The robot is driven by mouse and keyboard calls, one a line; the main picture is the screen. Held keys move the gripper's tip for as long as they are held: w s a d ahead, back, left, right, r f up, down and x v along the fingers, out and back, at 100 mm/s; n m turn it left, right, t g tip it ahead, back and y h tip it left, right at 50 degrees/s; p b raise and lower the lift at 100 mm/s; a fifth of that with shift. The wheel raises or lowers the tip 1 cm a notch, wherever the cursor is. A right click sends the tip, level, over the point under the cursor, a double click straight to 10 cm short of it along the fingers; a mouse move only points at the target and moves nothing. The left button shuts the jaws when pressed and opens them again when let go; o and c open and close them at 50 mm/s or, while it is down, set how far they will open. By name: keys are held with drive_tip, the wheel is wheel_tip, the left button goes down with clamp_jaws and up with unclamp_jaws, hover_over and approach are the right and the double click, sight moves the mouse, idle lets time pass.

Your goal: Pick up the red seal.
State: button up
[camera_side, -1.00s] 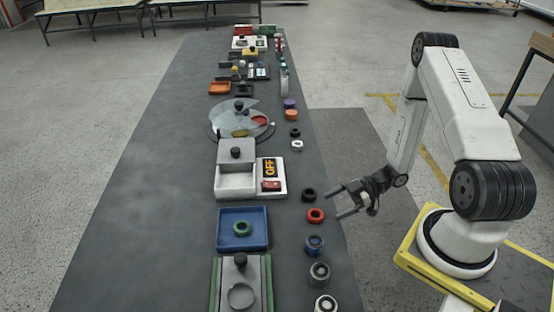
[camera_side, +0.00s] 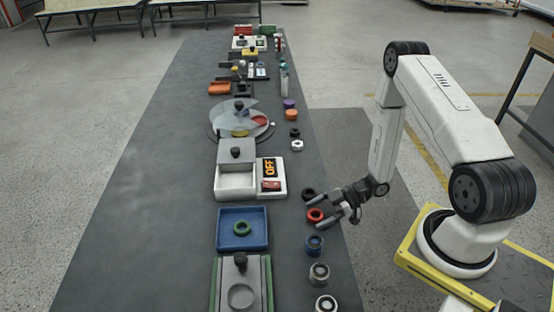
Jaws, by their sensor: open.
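The red seal (camera_side: 315,215) is a small red ring lying on the dark table near its right edge. It sits between a black ring (camera_side: 308,194) behind it and a blue ring-shaped part (camera_side: 314,245) in front of it. My gripper (camera_side: 312,213) is open, with its fingers pointing left over or around the red seal. The fingers partly cover the seal. I cannot tell whether they touch it or how high they are above it.
A blue tray (camera_side: 219,243) with a green ring (camera_side: 243,228) in it stands to the left. Metal rings (camera_side: 319,273) line the right edge in front. The table's left side is clear.

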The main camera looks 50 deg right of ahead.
sight(317, 213)
drive_tip(key=shift+a+f, duration=0.1)
drive_tip(key=shift+a, duration=0.05)
idle(0.4)
drive_tip(key=c, duration=1.2)
drive_tip(key=shift+c, duration=0.2)
drive_tip(key=shift+r, duration=5)
drive_tip(key=shift+w, duration=0.15)
